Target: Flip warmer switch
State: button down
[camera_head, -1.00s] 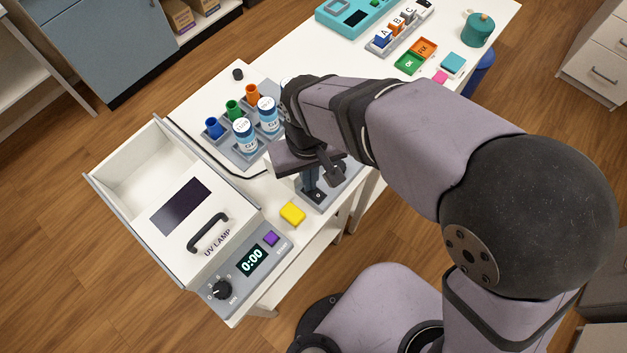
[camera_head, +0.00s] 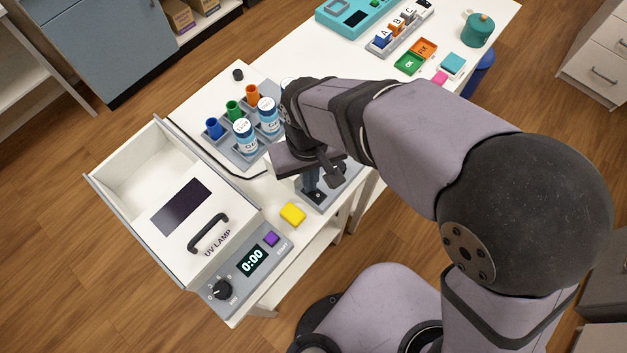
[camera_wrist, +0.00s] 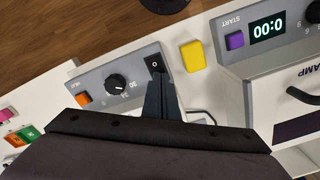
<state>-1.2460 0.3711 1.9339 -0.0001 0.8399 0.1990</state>
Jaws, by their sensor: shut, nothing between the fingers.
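A yellow block (camera_head: 293,214) lies on the table close by. The UV lamp box (camera_head: 165,200), with handle, purple button and 0:00 display, stands at the left. A grey rack (camera_head: 247,153) with bottles and coloured tubes sits behind. Table between block and rack is clear.

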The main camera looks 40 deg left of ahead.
notch_tip(320, 180, up, 6)
jog(key=p, duration=0.5)
jog(key=shift+r, duration=0.2)
dwell(0.4)
jog(key=shift+n+h, duration=0.4)
jog(key=shift+n, duration=0.5)
jog(key=d+f, duration=0.1)
jog(key=s+d+f, duration=0.1)
jog(key=d, duration=0.1)
jog(key=d+f, duration=0.1)
jog(key=shift+s+d+f, duration=0.2)
jog(key=shift+s+d, duration=0.05)
jog(key=w+d+r+m, duration=0.1)
jog(key=w+d+m, duration=0.2)
jog(key=d, duration=0.7)
jog(key=w+d+r+m, duration=0.1)
jog(key=w+d+m, duration=0.3)
jog(key=d, duration=0.7)
jog(key=w+d+r+m, duration=0.1)
jog(key=w+d+m, duration=0.3)
jog(key=d, duration=0.7)
jog(key=m, duration=0.2)
jog(key=shift+d+r+m+y, duration=0.2)
jog(key=shift+r+m+y, duration=0.05)
jog(key=shift+m+y, duration=0.15)
